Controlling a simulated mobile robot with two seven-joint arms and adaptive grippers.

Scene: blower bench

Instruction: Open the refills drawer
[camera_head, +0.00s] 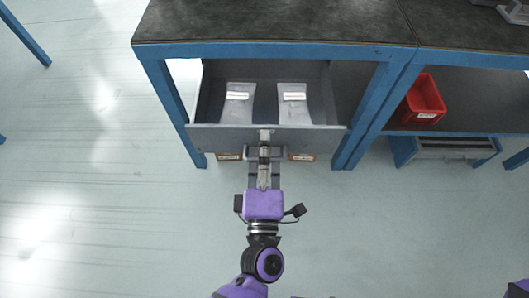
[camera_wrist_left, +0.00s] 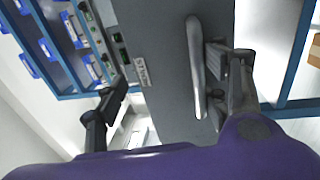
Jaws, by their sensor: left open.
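A grey drawer (camera_head: 205,105) stands pulled out below the bench top, with two pale packets (camera_head: 238,105) (camera_head: 293,105) inside. Its front (camera_head: 220,139) faces me. My left gripper (camera_head: 265,150) is at the middle of that front, at the handle. In the left wrist view the gripper (camera_wrist_left: 168,72) is open, with the bar handle (camera_wrist_left: 196,65) between its fingers, close to the right-hand finger. I cannot tell whether they touch. A label (camera_wrist_left: 141,69) shows on a grey front, its text hard to read. My right gripper is not in view.
The dark bench top (camera_head: 270,22) has a blue frame with legs on both sides of the drawer. A red bin (camera_head: 425,100) sits on a shelf to the right. Two small tan labels (camera_head: 228,156) (camera_head: 301,157) show below the drawer front. The floor in front is clear.

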